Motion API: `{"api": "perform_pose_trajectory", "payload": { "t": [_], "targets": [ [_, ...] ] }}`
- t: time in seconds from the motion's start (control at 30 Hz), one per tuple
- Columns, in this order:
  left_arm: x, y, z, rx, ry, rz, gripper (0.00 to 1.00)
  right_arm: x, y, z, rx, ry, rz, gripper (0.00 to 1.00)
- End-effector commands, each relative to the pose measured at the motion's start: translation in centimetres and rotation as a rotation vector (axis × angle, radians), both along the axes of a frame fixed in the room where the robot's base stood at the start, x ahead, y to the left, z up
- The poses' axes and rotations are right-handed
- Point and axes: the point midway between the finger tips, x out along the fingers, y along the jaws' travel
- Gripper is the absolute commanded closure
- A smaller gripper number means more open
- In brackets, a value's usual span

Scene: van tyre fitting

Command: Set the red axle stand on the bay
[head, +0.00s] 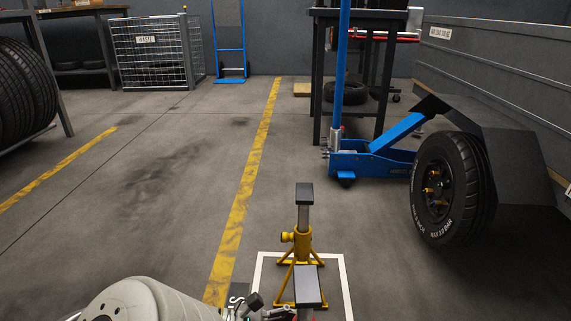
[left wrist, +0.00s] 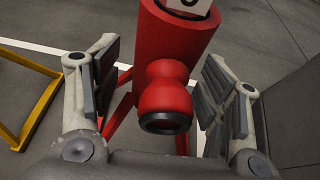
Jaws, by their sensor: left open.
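The red axle stand (left wrist: 170,45) fills the middle of the left wrist view, upright, with its round red knob (left wrist: 166,95) toward me. My left gripper (left wrist: 160,80) is open, with one finger on each side of the knob and a visible gap to it. In the head view the stand's black top pad (head: 309,286) shows at the bottom edge, with my left gripper (head: 268,313) just left of it. The bay is a white outlined square (head: 342,278) on the floor. The red stand's feet are hidden, so I cannot tell exactly where they rest.
A yellow axle stand (head: 302,246) stands in the bay just behind the red one; its leg (left wrist: 40,95) shows at left in the wrist view. A blue trolley jack (head: 365,160) and a wheel (head: 447,190) are to the right. Floor left of the yellow line (head: 240,195) is clear.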

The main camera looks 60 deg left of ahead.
Motion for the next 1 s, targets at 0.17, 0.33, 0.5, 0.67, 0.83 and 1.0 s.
{"api": "perform_pose_trajectory", "payload": {
  "t": [0.17,0.33,0.5,0.67,0.83,1.0],
  "targets": [
    [-1.8,1.2,0.8,-0.002,0.0,0.005,0.32,0.0,0.0,0.0,-0.002,-0.002,0.0,0.29],
    [-4.8,3.2,2.2,0.0,-0.002,0.005,0.32,-0.1,0.0,0.0,-0.002,-0.003,-0.001,0.29],
    [-6.9,4.6,3.2,-0.002,-0.007,0.004,0.32,-0.1,0.0,0.0,-0.002,-0.003,-0.001,0.29],
    [-8.4,5.6,3.9,-0.002,-0.008,0.001,0.32,-0.1,0.0,0.0,-0.003,-0.003,-0.001,0.29],
    [-9.1,6.0,4.2,-0.003,-0.008,-0.002,0.32,-0.1,0.1,0.0,-0.003,-0.003,-0.001,0.29],
    [-9.1,6.0,4.3,-0.003,-0.007,-0.003,0.32,-0.1,0.1,0.0,-0.003,-0.003,-0.002,0.29]
  ]
}}
